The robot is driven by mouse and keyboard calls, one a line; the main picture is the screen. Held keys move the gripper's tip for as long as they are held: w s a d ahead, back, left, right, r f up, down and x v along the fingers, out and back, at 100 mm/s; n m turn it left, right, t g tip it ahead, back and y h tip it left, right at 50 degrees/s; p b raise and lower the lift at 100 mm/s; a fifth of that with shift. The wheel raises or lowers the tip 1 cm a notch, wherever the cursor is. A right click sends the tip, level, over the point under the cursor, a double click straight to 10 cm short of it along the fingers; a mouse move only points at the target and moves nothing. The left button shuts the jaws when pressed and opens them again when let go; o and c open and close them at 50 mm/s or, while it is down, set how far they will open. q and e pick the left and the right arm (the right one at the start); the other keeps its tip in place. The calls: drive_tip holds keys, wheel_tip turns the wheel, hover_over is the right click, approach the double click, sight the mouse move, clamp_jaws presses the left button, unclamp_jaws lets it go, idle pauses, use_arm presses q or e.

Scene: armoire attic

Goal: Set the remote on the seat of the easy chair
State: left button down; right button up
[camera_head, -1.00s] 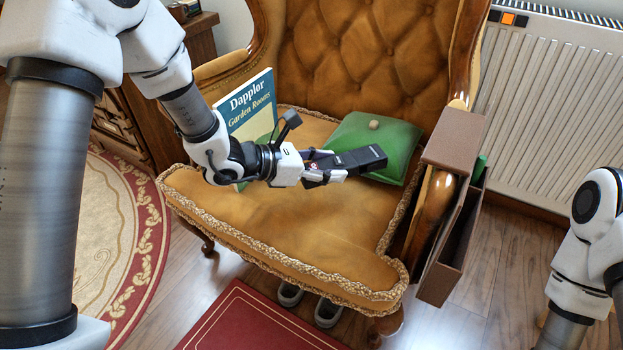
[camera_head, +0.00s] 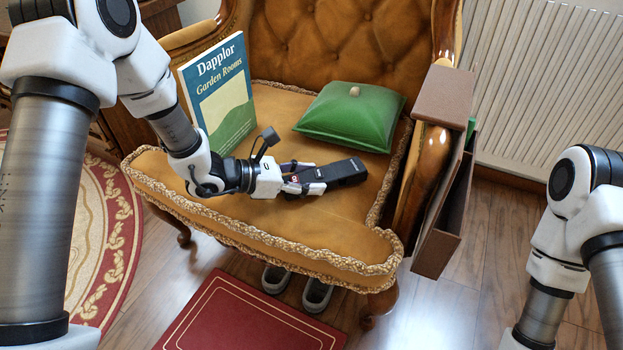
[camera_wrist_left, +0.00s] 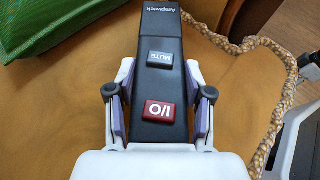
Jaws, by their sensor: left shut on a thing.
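The black remote (camera_head: 343,172) is held in my left gripper (camera_head: 304,181), low over the mustard seat of the easy chair (camera_head: 290,222). The left wrist view shows the remote (camera_wrist_left: 162,42) lengthwise between the two fingers (camera_wrist_left: 160,105), with a grey MUTE button and a red I/O button facing up. The seat (camera_wrist_left: 50,115) lies close below it; I cannot tell whether the remote touches it. The chair's tufted back rises behind. My right gripper is outside the view; only part of that arm shows at the right.
A green cushion (camera_head: 352,115) lies on the seat behind the remote. A Garden Rooms book (camera_head: 220,95) stands upright at the seat's left. A brown caddy (camera_head: 446,92) hangs over the right armrest. Grey shoes (camera_head: 317,294) are under the chair. The front of the seat is clear.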

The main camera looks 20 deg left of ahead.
use_arm(q)
drive_tip(key=shift+w+f+b, duration=0.1)
drive_tip(key=shift+f+b, duration=0.2)
drive_tip(key=shift+c, duration=2.3)
unclamp_jaws()
drive_tip(key=shift+r, duration=0.1)
drive_tip(key=shift+r, duration=0.1)
drive_tip(key=shift+a+r+p, duration=0.15)
drive_tip(key=shift+r+p, duration=0.15)
drive_tip(key=shift+p, duration=0.2)
drive_tip(key=p+v, duration=0.5)
drive_tip(key=v, duration=0.6)
drive_tip(key=shift+s+a, duration=0.2)
drive_tip(key=shift+s, duration=0.05)
